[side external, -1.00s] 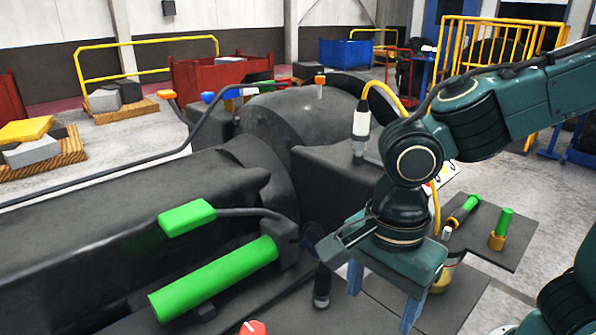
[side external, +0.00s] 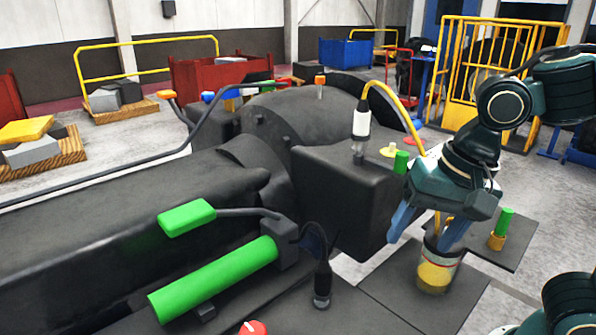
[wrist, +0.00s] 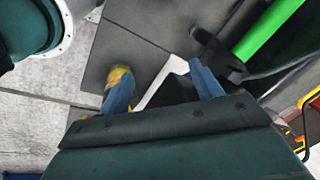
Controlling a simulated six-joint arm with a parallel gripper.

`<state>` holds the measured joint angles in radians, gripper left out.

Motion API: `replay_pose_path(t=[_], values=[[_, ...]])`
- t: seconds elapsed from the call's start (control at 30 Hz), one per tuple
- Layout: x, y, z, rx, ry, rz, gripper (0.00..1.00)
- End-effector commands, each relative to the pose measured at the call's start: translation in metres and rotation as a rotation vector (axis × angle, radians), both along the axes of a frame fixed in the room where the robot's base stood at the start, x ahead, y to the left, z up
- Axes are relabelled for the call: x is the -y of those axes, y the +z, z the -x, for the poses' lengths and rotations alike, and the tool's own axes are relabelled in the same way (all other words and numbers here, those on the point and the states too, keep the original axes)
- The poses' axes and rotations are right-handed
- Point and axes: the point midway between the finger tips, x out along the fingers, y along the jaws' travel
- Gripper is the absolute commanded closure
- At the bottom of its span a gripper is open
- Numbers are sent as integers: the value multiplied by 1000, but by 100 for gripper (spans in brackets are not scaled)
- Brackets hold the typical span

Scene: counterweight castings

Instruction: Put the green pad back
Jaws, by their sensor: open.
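A flat green pad (side external: 187,217) sits on the end of a bent black lever, above a thick green cylinder (side external: 215,278), in the side view. No other flat green pad is clear to me. My gripper (side external: 418,243) is open and empty, with its blue fingers pointing down, well to the right of the pad. Its fingers are near a clear jar with yellow contents (side external: 436,272); whether they touch it I cannot tell.
A dark block (side external: 345,195) with a white-and-black cabled fitting (side external: 361,130) stands left of my gripper. A short green peg (side external: 402,162) is close to my wrist. Another green peg (side external: 503,221) stands in an orange base on the right plate. A red knob (side external: 253,328) is at the front.

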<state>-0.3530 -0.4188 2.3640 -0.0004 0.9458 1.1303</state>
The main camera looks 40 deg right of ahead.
Motion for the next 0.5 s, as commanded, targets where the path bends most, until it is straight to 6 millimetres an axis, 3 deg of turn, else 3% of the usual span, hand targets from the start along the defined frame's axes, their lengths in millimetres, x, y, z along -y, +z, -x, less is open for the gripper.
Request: replay_pose_path(t=[0.5], values=[[61, 16, 24, 220, 503, 222, 35]])
